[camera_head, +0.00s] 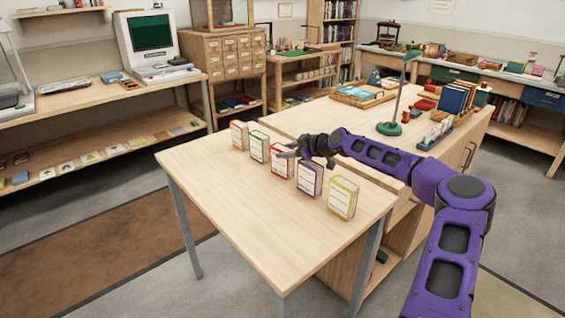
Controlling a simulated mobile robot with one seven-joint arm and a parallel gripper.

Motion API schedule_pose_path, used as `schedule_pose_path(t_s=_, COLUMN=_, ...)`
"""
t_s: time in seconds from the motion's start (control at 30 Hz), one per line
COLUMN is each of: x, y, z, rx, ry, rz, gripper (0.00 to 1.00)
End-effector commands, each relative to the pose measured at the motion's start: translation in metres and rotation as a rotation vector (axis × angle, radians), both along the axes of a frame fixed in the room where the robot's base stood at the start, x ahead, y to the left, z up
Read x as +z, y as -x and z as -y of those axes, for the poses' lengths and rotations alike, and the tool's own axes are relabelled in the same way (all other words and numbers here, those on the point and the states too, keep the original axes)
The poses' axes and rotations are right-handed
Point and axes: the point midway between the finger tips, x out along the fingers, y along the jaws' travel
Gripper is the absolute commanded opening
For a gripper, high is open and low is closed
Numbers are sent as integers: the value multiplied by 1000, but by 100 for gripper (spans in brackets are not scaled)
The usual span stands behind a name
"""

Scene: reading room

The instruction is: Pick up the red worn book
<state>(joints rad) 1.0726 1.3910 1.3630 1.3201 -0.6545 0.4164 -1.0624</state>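Several thin white-faced books with coloured edges stand upright in a diagonal row on the light wooden table (225,190). The middle one has red edges, the red book (282,164); whether it is worn is too small to tell. The leftmost book (240,135) has orange-red edges. My gripper (289,150) is dark and reaches in from the right, at the top of the red book, partly covering its upper edge. I cannot tell whether it touches the book or how far apart its fingers are.
A green-edged book (259,147) stands left of the red book; a purple-edged one (310,178) and a yellow-edged one (343,198) stand to the right. Behind is a desk with a green lamp (388,128) and upright books (455,98). The table's front left is clear.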

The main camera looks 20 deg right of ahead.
Motion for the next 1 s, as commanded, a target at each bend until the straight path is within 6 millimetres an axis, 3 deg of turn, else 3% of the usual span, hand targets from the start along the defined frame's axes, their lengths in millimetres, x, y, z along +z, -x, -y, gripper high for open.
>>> schedule_pose_path(t_s=0.03, x=0, y=0, z=0, rx=0, ry=0, rz=0, gripper=30)
schedule_pose_path(t_s=0.2, x=0, y=0, z=0, rx=0, ry=0, rz=0, gripper=0)
schedule_pose_path(t_s=1.0, x=0, y=0, z=0, rx=-1, ry=0, rz=0, gripper=0)
